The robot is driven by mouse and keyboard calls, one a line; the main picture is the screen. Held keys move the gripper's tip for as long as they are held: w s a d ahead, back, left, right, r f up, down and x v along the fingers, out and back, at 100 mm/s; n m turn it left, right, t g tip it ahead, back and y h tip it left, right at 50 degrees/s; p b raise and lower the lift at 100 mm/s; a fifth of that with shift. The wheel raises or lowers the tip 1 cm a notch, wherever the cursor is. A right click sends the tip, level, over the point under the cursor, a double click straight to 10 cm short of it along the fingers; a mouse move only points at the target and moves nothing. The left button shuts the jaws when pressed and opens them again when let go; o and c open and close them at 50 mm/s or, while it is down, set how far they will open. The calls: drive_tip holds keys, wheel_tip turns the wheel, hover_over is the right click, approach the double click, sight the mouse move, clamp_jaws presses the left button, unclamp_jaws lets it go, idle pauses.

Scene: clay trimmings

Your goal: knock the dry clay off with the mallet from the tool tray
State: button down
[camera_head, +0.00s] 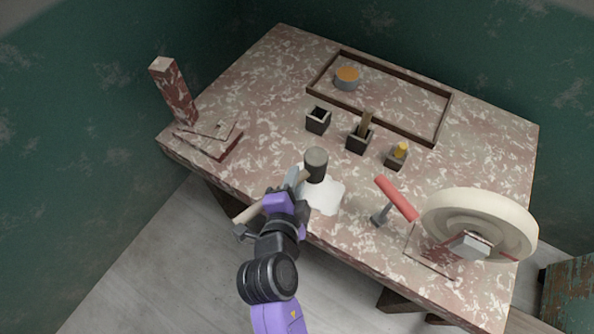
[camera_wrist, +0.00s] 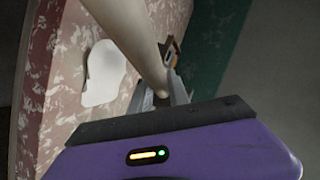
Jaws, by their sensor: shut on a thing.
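The mallet has a dark grey cylindrical head (camera_head: 316,164) and a pale wooden handle (camera_head: 249,212). My gripper (camera_head: 292,183) is shut on the handle, close to the head, near the table's front edge. In the wrist view the handle (camera_wrist: 132,38) runs from the top down between the fingers (camera_wrist: 162,92). A flat white patch (camera_head: 327,197) lies on the table just below the mallet head; it also shows in the wrist view (camera_wrist: 104,74). I cannot tell whether this is the dry clay. The dark-rimmed tray (camera_head: 398,70) at the back holds a grey bowl with orange contents (camera_head: 347,78).
Small dark holders stand mid-table: one empty (camera_head: 318,120), one with a wooden stick (camera_head: 360,138), one with a yellow piece (camera_head: 397,157). A red-handled tool (camera_head: 396,198) and a large cream wheel (camera_head: 497,222) stand right. A post stand (camera_head: 175,92) is at left.

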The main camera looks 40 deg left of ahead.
drive_tip(key=shift+f+b, duration=1.4)
drive_tip(key=shift+f, duration=1.35)
drive_tip(key=shift+f, duration=0.1)
wheel_tip(320, 180, down, 4)
drive_tip(key=b, duration=0.4)
drive_tip(key=shift+r, duration=0.25)
wheel_tip(320, 180, up, 6)
drive_tip(key=p, duration=0.3)
drive_tip(key=shift+r+p, duration=0.15)
drive_tip(key=shift+p, duration=0.2)
